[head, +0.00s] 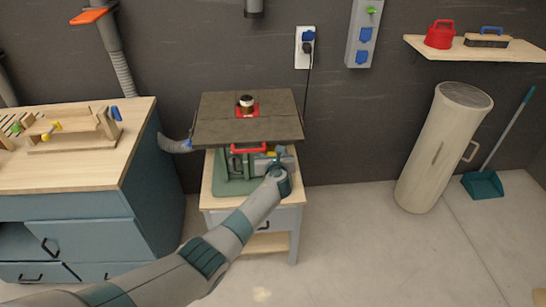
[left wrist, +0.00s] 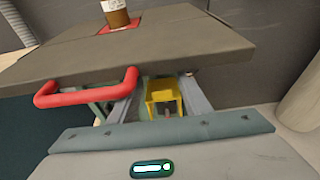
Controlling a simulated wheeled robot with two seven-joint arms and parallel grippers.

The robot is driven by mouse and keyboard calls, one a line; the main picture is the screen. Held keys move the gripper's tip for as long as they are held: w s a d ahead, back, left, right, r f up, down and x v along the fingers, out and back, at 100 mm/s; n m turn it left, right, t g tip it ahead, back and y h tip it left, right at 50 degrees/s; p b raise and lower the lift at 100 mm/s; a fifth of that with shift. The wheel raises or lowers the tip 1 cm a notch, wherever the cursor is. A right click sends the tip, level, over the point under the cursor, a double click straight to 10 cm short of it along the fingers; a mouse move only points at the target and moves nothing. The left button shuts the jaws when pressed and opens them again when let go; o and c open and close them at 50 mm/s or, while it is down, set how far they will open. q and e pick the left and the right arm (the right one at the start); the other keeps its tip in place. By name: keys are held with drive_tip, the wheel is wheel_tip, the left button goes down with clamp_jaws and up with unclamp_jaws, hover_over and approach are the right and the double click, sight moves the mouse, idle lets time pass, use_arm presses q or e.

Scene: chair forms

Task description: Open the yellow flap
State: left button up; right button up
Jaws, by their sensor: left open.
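The yellow flap (left wrist: 164,88) shows in the left wrist view under the front of a dark table top (left wrist: 150,45). It looks like a small yellow bracket or cover; whether it is shut is unclear. My left gripper (head: 271,160) is open, its two grey fingers reaching under the table edge. In the left wrist view, the flap shows between the fingers; I cannot tell whether they touch it. In the head view my arm and gripper hide the flap. My right gripper is not in view.
A red handle (head: 248,149) sticks out of the machine's front, left of my gripper. The machine stands on a small wooden-topped stand (head: 208,190). A workbench (head: 80,175) is on the left. A pale cylinder (head: 440,150) stands on the right, with free floor in between.

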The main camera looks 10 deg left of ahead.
use_arm(q)
drive_tip(key=shift+p+v, duration=0.35)
drive_tip(key=shift+v, duration=0.7)
drive_tip(key=v, duration=1.5)
